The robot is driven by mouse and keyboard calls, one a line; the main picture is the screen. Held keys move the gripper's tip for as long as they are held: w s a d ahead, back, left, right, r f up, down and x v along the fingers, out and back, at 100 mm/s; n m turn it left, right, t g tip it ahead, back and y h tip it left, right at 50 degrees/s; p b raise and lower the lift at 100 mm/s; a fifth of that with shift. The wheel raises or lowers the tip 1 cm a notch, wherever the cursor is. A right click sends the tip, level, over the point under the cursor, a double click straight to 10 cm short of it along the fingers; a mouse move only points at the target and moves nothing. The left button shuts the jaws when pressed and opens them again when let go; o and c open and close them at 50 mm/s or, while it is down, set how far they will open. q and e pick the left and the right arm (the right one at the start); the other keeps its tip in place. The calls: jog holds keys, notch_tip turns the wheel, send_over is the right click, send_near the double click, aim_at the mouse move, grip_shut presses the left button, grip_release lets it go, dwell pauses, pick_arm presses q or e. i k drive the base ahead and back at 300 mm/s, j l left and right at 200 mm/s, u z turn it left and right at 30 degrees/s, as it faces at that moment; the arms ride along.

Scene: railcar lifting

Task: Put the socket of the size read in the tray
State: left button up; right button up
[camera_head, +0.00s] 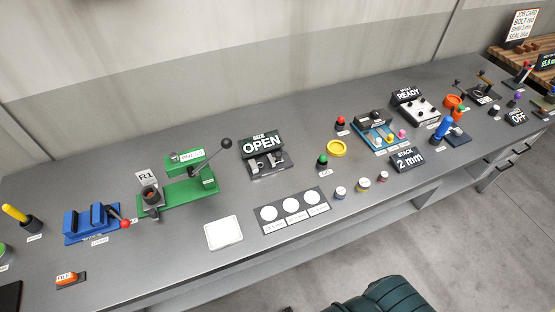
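Three small capped cylinders, which look like sockets, stand in a row near the bench's front edge: one with a blue band (340,193), one with a yellowish band (363,186) and one with a reddish band (383,177). A shallow white square tray (224,233) lies empty left of a dark plate (291,210) with three white discs; its small labels are hard to read. A black size display (261,143) reads "OPEN" above a small metal gauge (268,163). Neither of my grippers is in view.
A green lever press (190,188) and blue vise (92,223) stand at the left. A dark green ribbed shape (385,297) shows at the bottom edge.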

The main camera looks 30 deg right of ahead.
aim_at(340, 193)
jog(key=l+z, duration=0.1)
jog(key=z, duration=1.5)
jog(key=i+j, duration=0.05)
